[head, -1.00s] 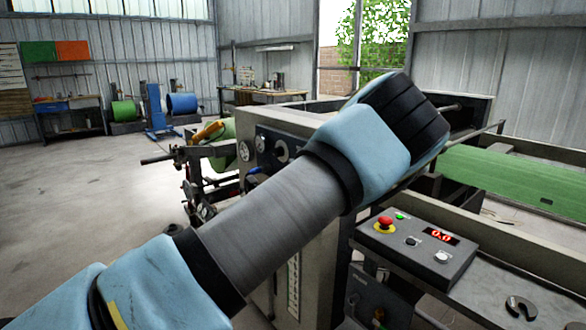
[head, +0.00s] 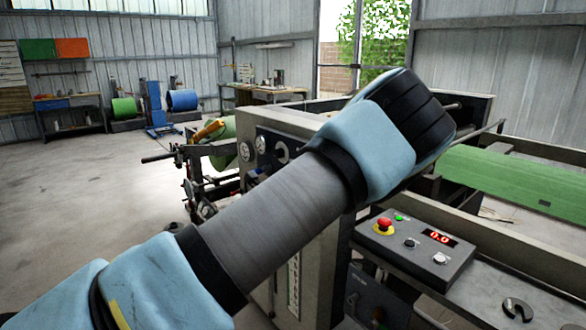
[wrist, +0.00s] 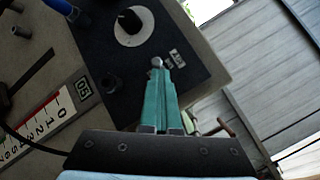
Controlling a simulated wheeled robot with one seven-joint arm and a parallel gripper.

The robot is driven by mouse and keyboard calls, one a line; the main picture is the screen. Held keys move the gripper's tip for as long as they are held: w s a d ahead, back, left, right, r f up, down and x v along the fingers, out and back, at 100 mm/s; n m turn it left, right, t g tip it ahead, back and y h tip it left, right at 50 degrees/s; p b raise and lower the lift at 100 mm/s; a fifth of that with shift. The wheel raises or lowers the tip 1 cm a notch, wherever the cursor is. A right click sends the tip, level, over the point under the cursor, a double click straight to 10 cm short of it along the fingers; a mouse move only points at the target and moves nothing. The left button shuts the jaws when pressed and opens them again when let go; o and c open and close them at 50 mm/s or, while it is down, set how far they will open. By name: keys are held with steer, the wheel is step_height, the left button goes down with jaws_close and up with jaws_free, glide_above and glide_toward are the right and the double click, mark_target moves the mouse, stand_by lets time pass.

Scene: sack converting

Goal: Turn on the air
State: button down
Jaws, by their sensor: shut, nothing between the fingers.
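In the wrist view, my gripper (wrist: 160,76) is shut, its teal fingers together over a dark control panel (wrist: 122,72). A small silver round-ended part (wrist: 156,62), possibly a toggle lever, shows right at the fingertips; I cannot tell whether they touch. A black knob on a white dial (wrist: 131,22) sits above. In the head view, the panel (head: 268,142) is on the grey machine, partly behind my arm, which hides the gripper.
A blue handle (wrist: 34,70) and a numbered scale (wrist: 52,112) are left of the panel in the wrist view. In the head view, a control box (head: 415,243) with a red stop button sits at right. Open floor (head: 85,185) lies to the left.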

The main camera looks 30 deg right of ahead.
steer(key=shift+r+m+g+y+p, duration=0.3)
steer(key=shift+m+p, duration=0.1)
steer(key=shift+p, duration=0.35)
stand_by(1.4)
